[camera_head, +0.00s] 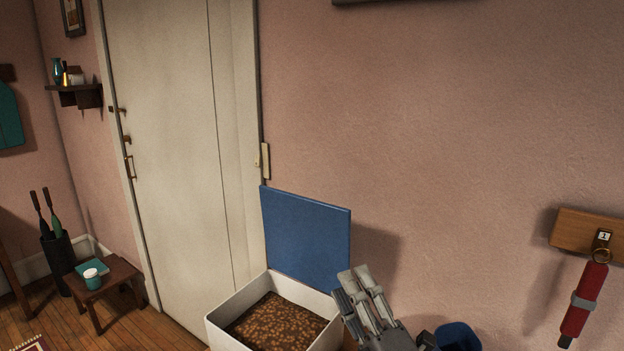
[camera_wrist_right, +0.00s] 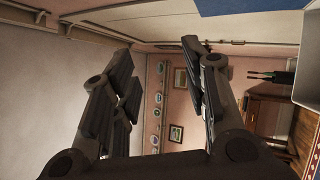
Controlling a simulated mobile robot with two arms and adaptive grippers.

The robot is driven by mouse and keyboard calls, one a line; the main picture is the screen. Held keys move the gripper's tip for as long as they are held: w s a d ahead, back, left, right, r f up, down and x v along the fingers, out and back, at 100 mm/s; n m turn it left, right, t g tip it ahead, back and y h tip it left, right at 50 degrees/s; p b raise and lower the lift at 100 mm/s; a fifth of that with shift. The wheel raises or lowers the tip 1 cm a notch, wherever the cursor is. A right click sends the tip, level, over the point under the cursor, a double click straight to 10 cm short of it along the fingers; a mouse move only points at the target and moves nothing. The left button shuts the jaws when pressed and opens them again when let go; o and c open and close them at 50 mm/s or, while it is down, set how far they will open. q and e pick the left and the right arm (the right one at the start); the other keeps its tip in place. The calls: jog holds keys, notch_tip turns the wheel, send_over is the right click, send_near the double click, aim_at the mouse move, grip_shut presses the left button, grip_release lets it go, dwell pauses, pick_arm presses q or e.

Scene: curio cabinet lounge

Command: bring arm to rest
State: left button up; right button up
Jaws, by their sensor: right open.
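My right gripper (camera_head: 362,298) is at the lower middle of the head view, beside the right edge of an open white box (camera_head: 226,318). In the right wrist view the two fingers of my right gripper (camera_wrist_right: 158,85) stand apart with nothing between them. The arm behind it is mostly below the picture. My left gripper is in neither view.
The white box has a raised blue lid (camera_head: 306,238) and brown speckled contents. A dark blue object (camera_head: 458,337) is at the bottom edge. A red item (camera_head: 584,303) hangs from a wooden rack (camera_head: 580,230). A stool (camera_head: 108,285) stands left of the white door (camera_head: 165,150).

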jog(key=s+d+f+m+g+h, duration=0.35)
jog(key=d+f+m+h, duration=0.2)
jog(key=f+m, duration=0.35)
jog(key=s+d+f+m+g+h, duration=0.2)
jog(key=d+f+m+g+h, duration=0.3)
jog(key=f, duration=0.6)
jog(key=s+d+f+m+g+y, duration=0.15)
jog(key=s+f+m+g, duration=0.35)
jog(key=s, duration=0.6)
jog(key=s+d+f+m+g, duration=0.2)
jog(key=s+f+g, duration=0.2)
jog(key=s+f, duration=0.5)
notch_tip(320, 180, down, 28)
jog(key=s+b, duration=0.3)
jog(key=s+d+f+g+b, duration=0.2)
jog(key=s+f, duration=1.4)
jog(key=f, duration=0.2)
jog(key=shift+s+d+f, duration=0.15)
jog(key=shift+d+f, duration=0.1)
jog(key=shift+d, duration=0.05)
